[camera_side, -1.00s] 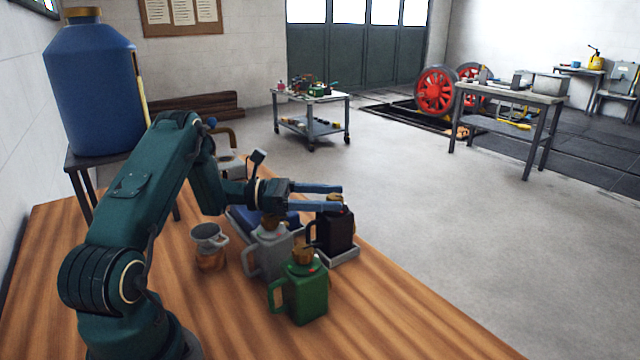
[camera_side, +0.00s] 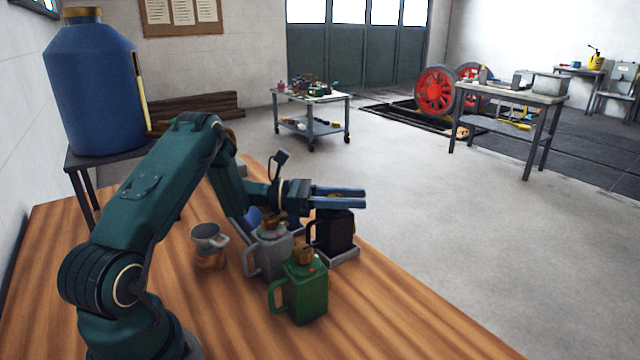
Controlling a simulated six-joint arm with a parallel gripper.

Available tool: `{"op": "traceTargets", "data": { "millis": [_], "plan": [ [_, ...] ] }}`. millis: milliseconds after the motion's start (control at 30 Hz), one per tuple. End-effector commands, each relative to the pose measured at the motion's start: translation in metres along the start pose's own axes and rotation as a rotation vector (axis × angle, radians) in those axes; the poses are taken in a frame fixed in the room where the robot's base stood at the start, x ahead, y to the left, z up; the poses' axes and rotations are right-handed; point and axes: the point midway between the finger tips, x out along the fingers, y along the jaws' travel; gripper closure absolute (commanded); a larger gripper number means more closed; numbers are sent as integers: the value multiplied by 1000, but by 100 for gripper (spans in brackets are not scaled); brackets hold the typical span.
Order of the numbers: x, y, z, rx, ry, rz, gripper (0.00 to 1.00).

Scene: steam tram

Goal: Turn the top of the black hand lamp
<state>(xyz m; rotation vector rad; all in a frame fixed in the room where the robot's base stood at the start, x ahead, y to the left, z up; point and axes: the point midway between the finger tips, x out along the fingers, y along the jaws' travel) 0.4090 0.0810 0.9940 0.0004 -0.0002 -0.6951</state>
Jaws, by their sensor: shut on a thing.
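The black hand lamp (camera_side: 335,232) stands upright on a light grey tray (camera_side: 345,255) near the right edge of the wooden bench. My gripper (camera_side: 340,198) lies level at the height of the lamp's top, its two blue fingers reaching past it to the right. The gripper is shut on the lamp's top, which is mostly hidden by the fingers. The lamp's handle is on its left side.
A grey hand lamp (camera_side: 271,250) and a green hand lamp (camera_side: 304,288) with brass tops stand close to the left and in front. The front right of the wooden bench (camera_side: 400,320) is clear.

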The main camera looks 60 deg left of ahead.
Motion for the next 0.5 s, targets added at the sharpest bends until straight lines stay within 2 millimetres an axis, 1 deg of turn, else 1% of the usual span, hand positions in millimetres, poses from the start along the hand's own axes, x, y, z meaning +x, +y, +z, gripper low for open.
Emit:
{"op": "traceTargets", "data": {
  "millis": [167, 500],
  "plan": [
    [0, 0, 0, 2, -3, -45, 100],
    [-1, -6, 1, 4, -5, -235, 100]
  ]
}}
